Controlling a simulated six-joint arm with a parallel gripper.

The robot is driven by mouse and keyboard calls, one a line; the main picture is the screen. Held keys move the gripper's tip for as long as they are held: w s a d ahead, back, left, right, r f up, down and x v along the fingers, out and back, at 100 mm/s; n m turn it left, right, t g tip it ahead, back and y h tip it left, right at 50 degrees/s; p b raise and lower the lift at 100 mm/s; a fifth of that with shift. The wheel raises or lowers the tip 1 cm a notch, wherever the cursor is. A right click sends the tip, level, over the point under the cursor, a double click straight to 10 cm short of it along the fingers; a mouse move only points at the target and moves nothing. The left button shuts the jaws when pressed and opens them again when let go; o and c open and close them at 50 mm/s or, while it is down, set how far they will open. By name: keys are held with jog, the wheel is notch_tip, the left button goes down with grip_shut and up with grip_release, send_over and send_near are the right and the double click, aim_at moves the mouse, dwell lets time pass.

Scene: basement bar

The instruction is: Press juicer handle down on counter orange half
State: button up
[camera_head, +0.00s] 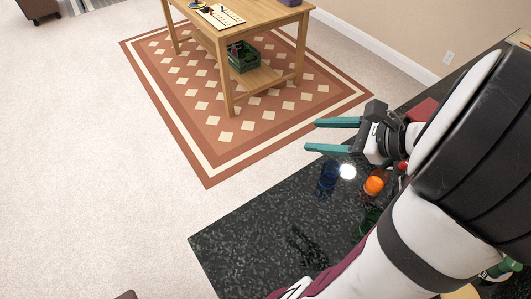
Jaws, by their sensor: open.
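My gripper (318,136) is at the right of the view, with two teal fingers spread apart and nothing between them. It points left above the dark speckled counter (240,245). An orange round thing (374,185) lies on the counter below and right of the fingers; it may be the orange half, but I cannot tell whether its cut face shows. A small red knob-like part (403,166) shows right of it, partly behind my arm; I cannot tell whether it belongs to the juicer. The juicer and its handle are not clearly visible, and my arm covers much of the right side.
A blue glass-like object (328,175) and a small white round thing (347,171) stand below the fingers. Something green (369,222) is partly hidden by my arm. A wooden table (262,15) stands on a patterned rug (200,125) beyond the counter. The counter's left part is mostly clear.

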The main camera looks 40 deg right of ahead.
jog(key=a+f+n+g+y, duration=0.2)
jog(key=a+n+g, duration=0.3)
jog(key=a, duration=0.6)
jog(key=n, duration=0.2)
jog(key=shift+w+f+n, duration=0.25)
jog(key=shift+w+n, duration=0.05)
jog(key=shift+w, duration=0.1)
jog(key=shift+a, duration=0.1)
